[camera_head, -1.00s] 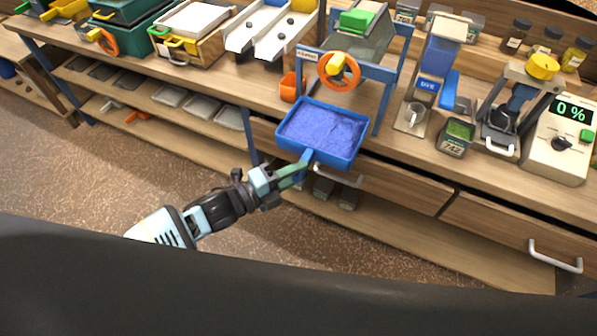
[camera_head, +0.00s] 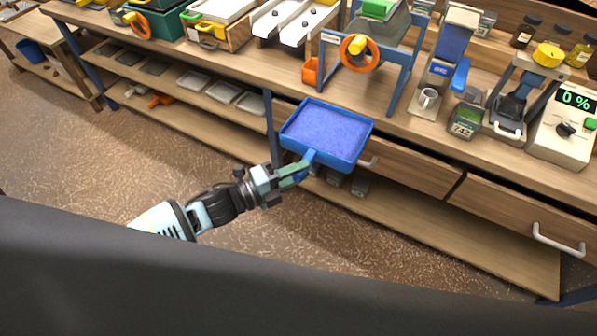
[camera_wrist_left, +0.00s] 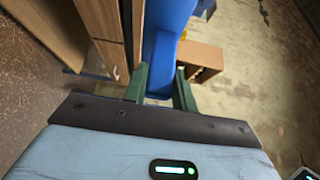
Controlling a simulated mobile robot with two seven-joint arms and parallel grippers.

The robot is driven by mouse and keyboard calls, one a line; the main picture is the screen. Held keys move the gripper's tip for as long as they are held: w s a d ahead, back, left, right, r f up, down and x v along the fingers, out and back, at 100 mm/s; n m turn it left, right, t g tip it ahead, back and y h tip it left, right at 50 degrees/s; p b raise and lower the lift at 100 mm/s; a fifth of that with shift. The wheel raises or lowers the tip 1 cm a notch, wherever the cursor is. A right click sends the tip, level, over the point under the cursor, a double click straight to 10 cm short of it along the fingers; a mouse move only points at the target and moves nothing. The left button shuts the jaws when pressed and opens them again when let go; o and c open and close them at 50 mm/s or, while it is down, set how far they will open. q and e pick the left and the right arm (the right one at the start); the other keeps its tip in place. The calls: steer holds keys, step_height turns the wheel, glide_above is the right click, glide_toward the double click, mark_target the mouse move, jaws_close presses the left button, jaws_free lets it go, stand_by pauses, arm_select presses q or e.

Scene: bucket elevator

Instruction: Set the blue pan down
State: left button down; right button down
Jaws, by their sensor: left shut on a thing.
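The blue pan (camera_head: 287,142) is a square tray filled with blue-violet powder (camera_head: 328,130). It is held out in front of the workbench, over the floor side of the bench edge in the head view, and looks roughly level. My left gripper (camera_head: 296,176) is shut on the pan's short handle at its near side. In the left wrist view the pan (camera_wrist_left: 165,45) rises between the two green fingers (camera_wrist_left: 160,88), and its powder cannot be seen there. My right gripper is not in view.
Drawers with white handles (camera_head: 558,240) face me. A lower shelf (camera_head: 430,235) lies beneath. Open floor lies left.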

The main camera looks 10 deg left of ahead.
arm_select(q)
steer(key=shift+r, duration=0.25)
